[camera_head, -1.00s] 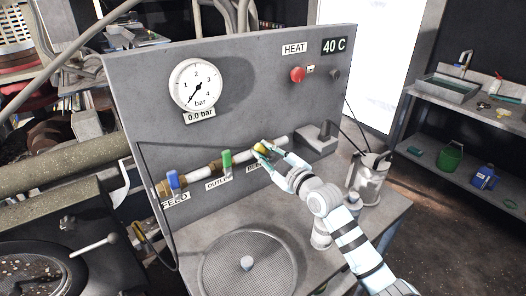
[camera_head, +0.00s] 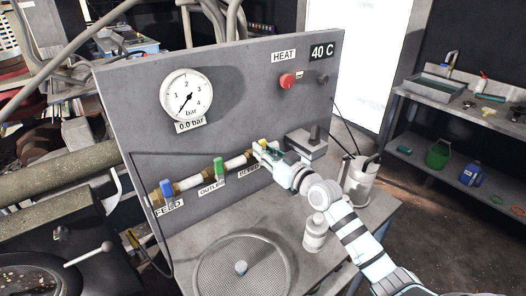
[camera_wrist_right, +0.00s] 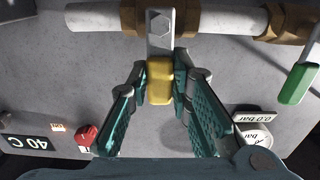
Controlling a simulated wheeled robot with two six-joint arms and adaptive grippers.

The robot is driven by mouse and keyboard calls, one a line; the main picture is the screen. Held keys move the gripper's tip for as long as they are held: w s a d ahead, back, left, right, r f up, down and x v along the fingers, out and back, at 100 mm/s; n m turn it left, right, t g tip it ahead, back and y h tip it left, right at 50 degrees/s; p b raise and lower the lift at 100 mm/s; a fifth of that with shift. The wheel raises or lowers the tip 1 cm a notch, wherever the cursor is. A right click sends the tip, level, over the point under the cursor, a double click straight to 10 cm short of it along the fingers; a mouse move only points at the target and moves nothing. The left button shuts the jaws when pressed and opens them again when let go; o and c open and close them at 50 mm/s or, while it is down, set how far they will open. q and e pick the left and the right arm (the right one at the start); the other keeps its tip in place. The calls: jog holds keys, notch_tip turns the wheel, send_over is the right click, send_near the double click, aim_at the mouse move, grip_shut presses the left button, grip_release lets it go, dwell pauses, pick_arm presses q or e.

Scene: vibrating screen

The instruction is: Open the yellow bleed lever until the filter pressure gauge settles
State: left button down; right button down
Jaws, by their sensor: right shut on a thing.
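The yellow bleed lever (camera_head: 263,143) is on the right part of the pipe on the grey panel. My right gripper (camera_head: 260,150) is at it. In the right wrist view the yellow grip (camera_wrist_right: 160,80) lies between the two teal fingers (camera_wrist_right: 160,88), which are shut on it. Its metal arm runs to a bolt on the pipe and stands crosswise to the pipe. The pressure gauge (camera_head: 187,96) has its needle at the low end, and its label (camera_head: 190,126) reads 0.0 bar. My left gripper is not in view.
A blue feed lever (camera_head: 167,188) and a green outlet lever (camera_head: 218,168) stand left of the yellow one. Below are a round sieve (camera_head: 243,268), a white bottle (camera_head: 315,232) and a metal jug (camera_head: 361,178). A red heat knob (camera_head: 287,80) sits above.

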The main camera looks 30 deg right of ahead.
dwell(0.5)
jog(key=c, duration=1.4)
grip_release()
jog(key=shift+d, duration=0.1)
jog(key=shift+c, duration=0.2)
jog(key=shift+s, duration=0.1)
jog(key=s+d, duration=0.1)
jog(key=s, duration=0.6)
jog(key=shift+s, duration=0.15)
